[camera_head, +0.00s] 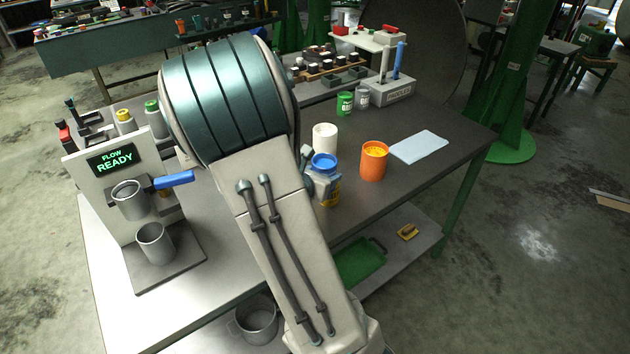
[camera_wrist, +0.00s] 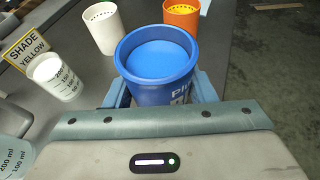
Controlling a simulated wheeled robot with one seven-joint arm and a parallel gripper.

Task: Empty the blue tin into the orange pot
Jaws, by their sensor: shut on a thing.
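The blue tin (camera_wrist: 160,88) is held upright between my gripper's fingers (camera_wrist: 160,92), its open top showing a smooth blue content close below the rim. In the head view the tin (camera_head: 325,162) stands partly behind my arm, with my gripper (camera_head: 322,182) closed around its side. The orange pot (camera_head: 374,162) stands upright on the table just right of the tin, apart from it. Its top shows a yellow-orange dotted inside. In the wrist view the orange pot (camera_wrist: 181,14) is beyond the tin's rim, cut by the top edge.
A white pot (camera_head: 325,137) stands behind the tin. A light blue cloth (camera_head: 419,146) lies right of the orange pot. A yellow sign (camera_wrist: 27,47) and a white measuring cup (camera_wrist: 55,78) are left of the tin.

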